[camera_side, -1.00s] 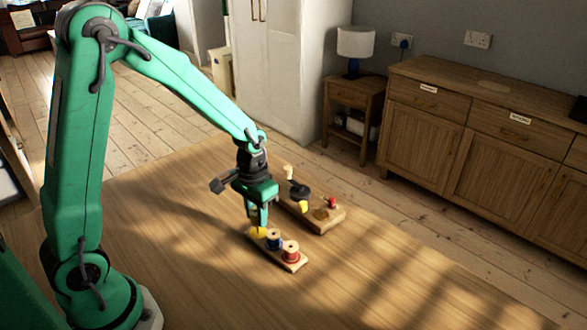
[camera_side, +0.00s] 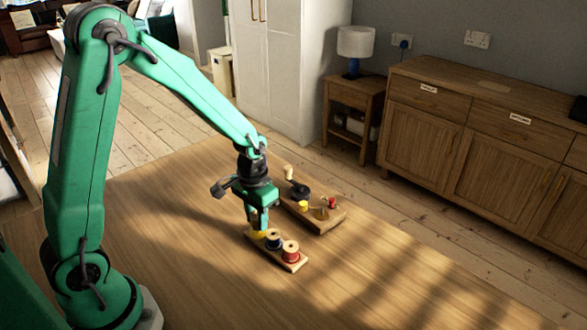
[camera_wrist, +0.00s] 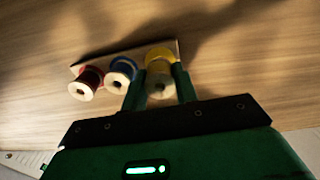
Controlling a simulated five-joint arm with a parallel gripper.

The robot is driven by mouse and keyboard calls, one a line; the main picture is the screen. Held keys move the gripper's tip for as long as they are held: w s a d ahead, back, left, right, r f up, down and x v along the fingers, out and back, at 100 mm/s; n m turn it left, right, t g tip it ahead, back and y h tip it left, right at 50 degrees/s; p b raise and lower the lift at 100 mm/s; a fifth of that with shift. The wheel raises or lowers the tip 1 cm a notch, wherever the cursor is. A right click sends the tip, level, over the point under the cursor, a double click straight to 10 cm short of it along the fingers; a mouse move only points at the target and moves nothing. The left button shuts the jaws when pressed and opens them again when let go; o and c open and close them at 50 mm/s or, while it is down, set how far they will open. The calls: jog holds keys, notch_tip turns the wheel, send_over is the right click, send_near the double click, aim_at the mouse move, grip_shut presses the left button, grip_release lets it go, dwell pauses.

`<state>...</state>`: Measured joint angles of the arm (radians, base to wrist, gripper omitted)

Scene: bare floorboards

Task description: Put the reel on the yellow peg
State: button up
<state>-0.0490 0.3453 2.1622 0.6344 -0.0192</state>
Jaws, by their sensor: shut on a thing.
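A reel with yellow thread (camera_wrist: 159,54) is between the fingers of my gripper (camera_wrist: 161,76) in the wrist view. My gripper is shut on it, and the fingers hide its sides. In the side view the yellow reel (camera_side: 262,234) shows low at the fingertips of my gripper (camera_side: 259,227), at the far left end of a small wooden board. I cannot tell whether it touches the board. A yellow-topped peg (camera_side: 303,205) stands on a second wooden board (camera_side: 322,227) behind and to the right.
A blue reel (camera_side: 274,243) and a red reel (camera_side: 290,251) stand on the small board (camera_side: 291,266). The tabletop (camera_side: 400,280) to the right is clear.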

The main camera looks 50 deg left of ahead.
jog(key=shift+f, duration=1.05)
dwell(0.6)
jog(key=o, duration=1)
jog(key=shift+r, duration=3.5)
jog(key=shift+r, duration=0.15)
